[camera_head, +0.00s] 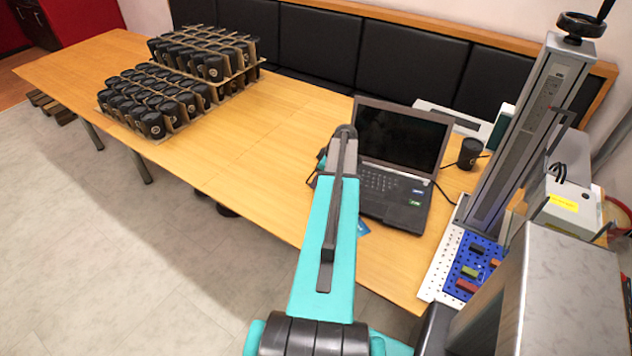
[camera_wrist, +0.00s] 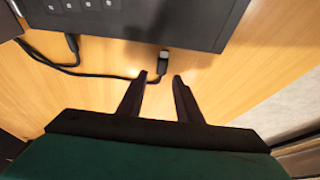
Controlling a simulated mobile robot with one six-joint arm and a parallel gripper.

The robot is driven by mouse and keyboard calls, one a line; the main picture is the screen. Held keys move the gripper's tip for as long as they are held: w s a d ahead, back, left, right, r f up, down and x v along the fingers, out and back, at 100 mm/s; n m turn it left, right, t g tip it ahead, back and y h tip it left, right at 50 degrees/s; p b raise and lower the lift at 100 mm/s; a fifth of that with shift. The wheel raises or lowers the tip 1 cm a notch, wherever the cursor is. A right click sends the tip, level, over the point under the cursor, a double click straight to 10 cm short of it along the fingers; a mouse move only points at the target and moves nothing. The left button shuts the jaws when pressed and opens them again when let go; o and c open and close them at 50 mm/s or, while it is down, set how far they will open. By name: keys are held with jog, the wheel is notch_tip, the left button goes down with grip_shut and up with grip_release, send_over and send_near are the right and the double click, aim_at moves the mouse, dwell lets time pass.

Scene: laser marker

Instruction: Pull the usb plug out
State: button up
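The laptop (camera_head: 400,170) stands open on the wooden table in the head view; its dark side edge (camera_wrist: 150,22) fills the top of the wrist view. The USB plug (camera_wrist: 163,57) is a small dark plug with a lighter end, right at the laptop's edge; whether it is seated in a port is too small to tell. A black cable (camera_wrist: 105,75) runs left from near it. In the head view my arm hides most of the gripper.
A second cable end (camera_wrist: 72,42) meets the laptop's edge to the left. In the head view, a black cup (camera_head: 469,153) and the laser marker column (camera_head: 525,130) stand right of the laptop. Stacked black cups (camera_head: 150,110) fill the far left; the table between (camera_head: 250,140) is clear.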

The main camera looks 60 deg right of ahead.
jog(key=b+v, duration=0.3)
jog(key=v, duration=0.9)
jog(key=shift+r+b, duration=0.25)
jog(key=shift+b, duration=0.05)
dwell(0.4)
jog(key=w+a+f+g+y, duration=0.1)
jog(key=w+a+f, duration=0.4)
jog(key=w+a, duration=0.65)
jog(key=w+a+f+g, duration=0.1)
jog(key=w+a+f, duration=0.4)
jog(key=w+a, duration=0.7)
jog(key=s+a+f+g, duration=0.1)
jog(key=a+f, duration=0.2)
jog(key=a, duration=1)
jog(key=a+f+m+g+h, duration=0.1)
jog(key=a+f, duration=0.2)
jog(key=a, duration=1.1)
jog(key=s+a+f+g, duration=0.1)
jog(key=a+f, duration=0.3)
jog(key=a, duration=0.9)
jog(key=s+f+g+b, duration=0.1)
jog(key=s+f+g, duration=0.1)
jog(key=s+f, duration=0.8)
jog(key=s+f+g+b, duration=0.1)
jog(key=s+f+g, duration=0.2)
jog(key=s+f, duration=0.7)
jog(key=s, duration=0.5)
jog(key=shift+s+f+b, duration=0.2)
jog(key=shift+s+b, duration=0.1)
jog(key=shift+b, duration=0.05)
